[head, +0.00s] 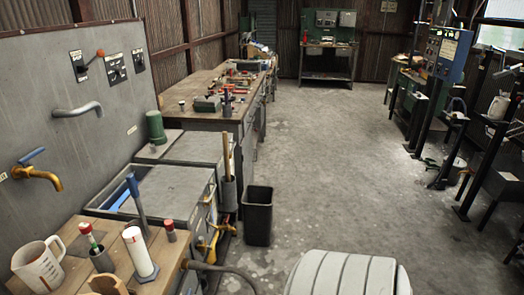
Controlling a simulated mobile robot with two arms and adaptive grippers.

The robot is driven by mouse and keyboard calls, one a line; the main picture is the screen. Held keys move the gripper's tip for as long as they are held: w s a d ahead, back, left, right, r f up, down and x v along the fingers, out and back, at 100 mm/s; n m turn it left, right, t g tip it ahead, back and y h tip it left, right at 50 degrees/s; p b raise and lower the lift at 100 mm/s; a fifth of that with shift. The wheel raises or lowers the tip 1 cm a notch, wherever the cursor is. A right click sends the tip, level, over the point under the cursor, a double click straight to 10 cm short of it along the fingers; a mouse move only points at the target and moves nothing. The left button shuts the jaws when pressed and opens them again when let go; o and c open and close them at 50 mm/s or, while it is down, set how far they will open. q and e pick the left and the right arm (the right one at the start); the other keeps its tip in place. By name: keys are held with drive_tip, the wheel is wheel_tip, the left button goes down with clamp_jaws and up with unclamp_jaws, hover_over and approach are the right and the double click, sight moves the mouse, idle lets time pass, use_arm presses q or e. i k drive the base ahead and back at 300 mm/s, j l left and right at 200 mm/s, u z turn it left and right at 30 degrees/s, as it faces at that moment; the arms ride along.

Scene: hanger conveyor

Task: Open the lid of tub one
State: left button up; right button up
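Grey tubs stand in a row along the left wall, and no label shows which one is tub one. The nearest tub (97,205) has a flat grey lid (170,190) over most of its top. A gap at its left side shows something blue inside. The tub behind it (196,147) has a flat grey top that looks closed. Neither of my grippers is in view.
A brass tap (38,176) and a grey spout (78,110) stick out from the wall panel. A wooden bench (75,262) in front holds a measuring jug (39,264) and brushes. A black bin (258,215) stands beside the tubs. The middle floor is clear.

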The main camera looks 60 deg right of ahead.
sight(194, 146)
drive_tip(key=l+z, duration=0.15)
drive_tip(key=z, duration=1.7)
drive_tip(key=i+l+z, duration=0.1)
drive_tip(key=i, duration=0.35)
drive_tip(key=i+l, duration=0.25)
drive_tip(key=i, duration=0.2)
drive_tip(key=i+l+z, duration=0.15)
drive_tip(key=i, duration=0.3)
